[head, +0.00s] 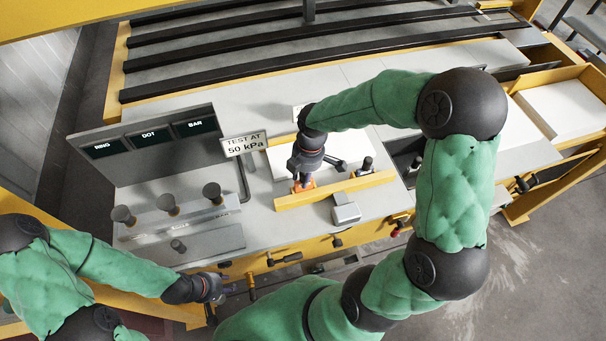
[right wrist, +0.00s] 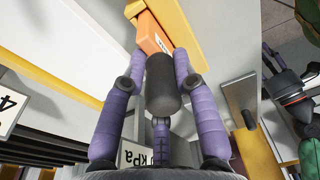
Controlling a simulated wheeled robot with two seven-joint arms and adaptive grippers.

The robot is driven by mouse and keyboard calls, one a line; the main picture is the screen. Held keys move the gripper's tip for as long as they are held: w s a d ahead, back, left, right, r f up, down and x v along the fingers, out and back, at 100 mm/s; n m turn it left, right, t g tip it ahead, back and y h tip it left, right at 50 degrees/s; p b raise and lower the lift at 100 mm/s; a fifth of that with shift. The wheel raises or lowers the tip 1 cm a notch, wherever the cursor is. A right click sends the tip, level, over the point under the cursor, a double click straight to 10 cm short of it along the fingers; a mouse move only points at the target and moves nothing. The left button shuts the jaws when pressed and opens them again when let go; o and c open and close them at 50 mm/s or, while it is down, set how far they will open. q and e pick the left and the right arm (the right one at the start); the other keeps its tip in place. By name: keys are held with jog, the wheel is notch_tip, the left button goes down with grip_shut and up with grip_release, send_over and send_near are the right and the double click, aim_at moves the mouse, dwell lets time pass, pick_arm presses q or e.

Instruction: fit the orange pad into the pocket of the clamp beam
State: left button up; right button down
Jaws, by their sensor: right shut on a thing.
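My right gripper (head: 303,180) is shut on the orange pad (head: 304,186), which also shows between the purple fingers in the right wrist view (right wrist: 154,36). The pad is at the yellow clamp beam (head: 350,187), near the left part of its length. In the right wrist view the pad's far end is close to a yellow strip (right wrist: 180,28). The pocket is hidden, and I cannot tell whether the pad touches the beam or is inside it. My left gripper (head: 216,288) is low at the bench's front edge, too small to tell if open or shut.
A sign reading "TEST AT 50 kPa" (head: 245,143) stands left of the right gripper. Several dark knobs (head: 167,203) stand on the left panel. A grey block (head: 345,208) sits in front of the beam. A white tray (head: 560,108) lies at the right.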

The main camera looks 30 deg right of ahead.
jog(key=shift+f+b, duration=0.85)
jog(key=shift+f, duration=0.35)
jog(key=c, duration=0.9)
grip_release()
jog(key=r, duration=0.4)
jog(key=d+r, duration=0.1)
jog(key=r, duration=0.7)
jog(key=shift+s+d, duration=0.15)
jog(key=shift+d, duration=0.05)
